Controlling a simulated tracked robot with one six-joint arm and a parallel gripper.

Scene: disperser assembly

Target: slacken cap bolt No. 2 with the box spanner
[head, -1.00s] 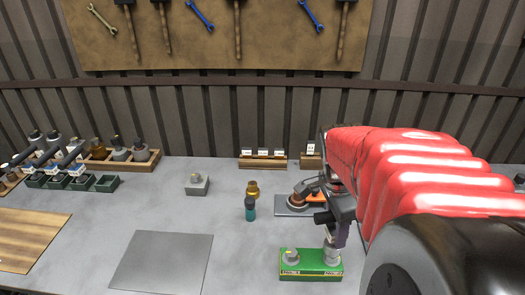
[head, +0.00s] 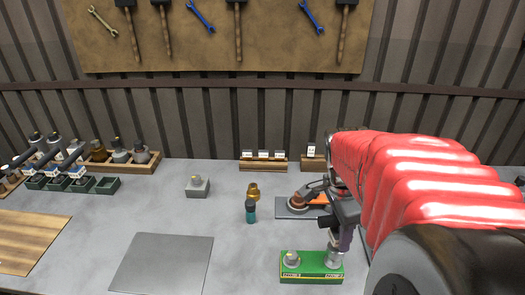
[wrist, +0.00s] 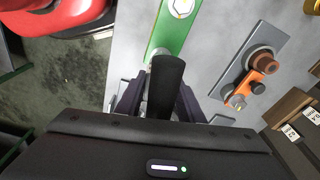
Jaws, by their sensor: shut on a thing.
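A green block (head: 311,277) stands on the bench near the front, with a labelled front face too small to read. A grey bolt or cap with a pale hex top (head: 291,259) sits on its left end; it also shows in the wrist view (wrist: 181,8). My gripper (head: 344,236) is over the block's right end, beside a grey cylinder (head: 333,257) there. In the wrist view my gripper (wrist: 162,100) is shut on a black handle (wrist: 167,75), seemingly the box spanner's. The handle and fingers hide the spanner's lower end, so its seating on the bolt cannot be seen.
A grey plate with an orange part (head: 297,209) lies just behind the block. A teal bottle (head: 251,211) and a brass piece (head: 253,191) stand left of it. A flat grey mat (head: 162,262) lies at the front left, with bare bench between.

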